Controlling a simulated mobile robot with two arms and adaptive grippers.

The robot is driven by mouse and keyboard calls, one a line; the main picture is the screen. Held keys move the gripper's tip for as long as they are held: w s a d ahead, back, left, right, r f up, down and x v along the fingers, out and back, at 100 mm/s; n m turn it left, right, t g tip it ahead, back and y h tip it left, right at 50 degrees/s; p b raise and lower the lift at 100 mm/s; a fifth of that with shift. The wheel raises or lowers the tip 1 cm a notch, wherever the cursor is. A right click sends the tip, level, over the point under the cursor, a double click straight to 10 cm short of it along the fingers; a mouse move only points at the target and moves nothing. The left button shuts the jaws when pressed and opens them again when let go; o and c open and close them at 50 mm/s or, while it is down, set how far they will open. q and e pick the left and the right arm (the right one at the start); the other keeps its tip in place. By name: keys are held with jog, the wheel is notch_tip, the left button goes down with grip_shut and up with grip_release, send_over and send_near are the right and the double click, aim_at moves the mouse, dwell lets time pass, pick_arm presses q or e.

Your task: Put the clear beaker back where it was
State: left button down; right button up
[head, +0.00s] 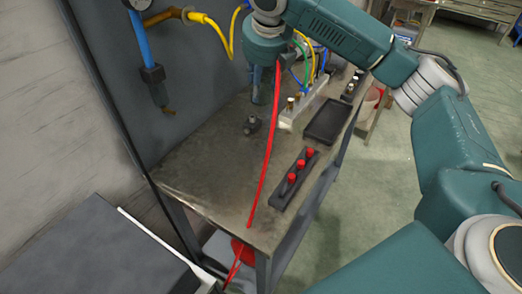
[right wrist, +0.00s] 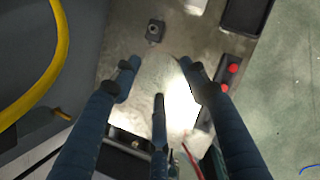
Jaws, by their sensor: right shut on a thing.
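My right gripper (right wrist: 160,78) shows in the right wrist view with its dark blue fingers closed around a pale, see-through shape, which looks like the clear beaker (right wrist: 172,72). The beaker's outline is faint against the bright bench top. In the head view my right wrist hangs over the back part of the bench, and the gripper (head: 262,92) is small and partly hidden beneath it. I cannot make out the beaker in that view. My left gripper is not in view.
The metal bench (head: 205,165) has clear room at its near left. A small dark block (head: 252,125), a black tray (head: 327,122) and a black rack with red caps (head: 295,182) stand on it. A red line hangs across the bench. Hoses run along the wall.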

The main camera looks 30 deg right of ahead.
notch_tip(320, 180, down, 20)
jog(key=p, duration=0.2)
jog(key=shift+p, duration=0.3)
jog(key=o, duration=1.2)
jog(key=shift+c, duration=0.2)
jog(key=b+v, duration=0.1)
jog(key=v, duration=1.1)
